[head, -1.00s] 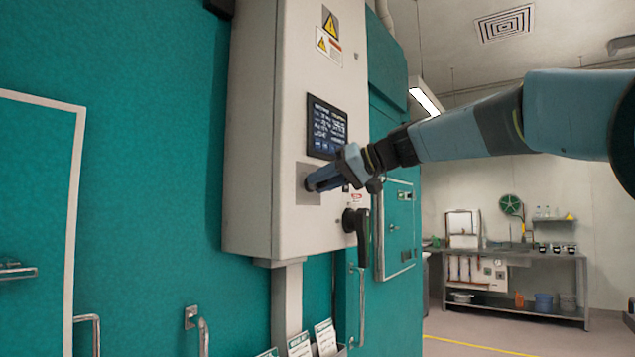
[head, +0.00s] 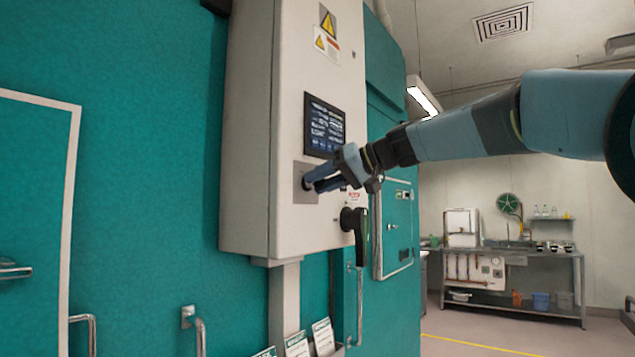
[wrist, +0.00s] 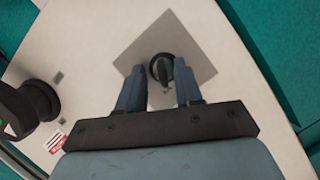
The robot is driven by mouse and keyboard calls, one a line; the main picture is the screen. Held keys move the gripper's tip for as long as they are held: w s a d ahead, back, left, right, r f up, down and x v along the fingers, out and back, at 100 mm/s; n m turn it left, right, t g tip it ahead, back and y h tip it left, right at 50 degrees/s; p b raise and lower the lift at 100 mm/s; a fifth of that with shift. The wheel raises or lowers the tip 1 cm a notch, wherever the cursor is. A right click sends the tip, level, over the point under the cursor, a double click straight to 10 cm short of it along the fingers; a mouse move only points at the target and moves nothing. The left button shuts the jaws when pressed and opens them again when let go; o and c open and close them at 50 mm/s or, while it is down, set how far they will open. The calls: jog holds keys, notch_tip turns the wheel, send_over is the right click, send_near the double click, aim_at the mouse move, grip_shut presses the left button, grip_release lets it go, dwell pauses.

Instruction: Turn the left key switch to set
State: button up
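The key switch (wrist: 161,67) is a small round black switch on a square grey plate (wrist: 193,50) on the front of a pale control cabinet. In the wrist view it sits between and just beyond my gripper's fingertips (wrist: 159,73). The two blue fingers are apart, one on each side, with a gap around the switch; contact cannot be told. In the head view my gripper (head: 309,184) reaches the plate (head: 299,196) from the right, and its fingers hide the switch. The plate looks turned like a diamond in the wrist view.
A black rotary handle (head: 360,232) projects from the cabinet just below and right of the plate; it also shows at left in the wrist view (wrist: 30,105). A dark screen (head: 324,127) is above the plate. A bench (head: 515,255) stands far right.

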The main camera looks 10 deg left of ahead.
jog(key=v, duration=1.3)
jog(key=shift+d, duration=0.4)
jog(key=shift+r, duration=0.1)
jog(key=s+d+f+m+t+h, duration=0.1)
jog(key=s+d+f+m+h, duration=0.2)
jog(key=s+d+f, duration=0.5)
jog(key=s+d+f+m+t+h, duration=0.1)
jog(key=s+d+f+m+h, duration=0.2)
jog(key=f, duration=1.4)
jog(key=s+d+f+m+h, duration=0.3)
jog(key=s+d+f+h, duration=0.5)
jog(key=s+d+f, duration=0.5)
jog(key=shift+s+d+f+t, duration=0.3)
jog(key=shift+d+t, duration=0.1)
jog(key=shift+d, duration=0.5)
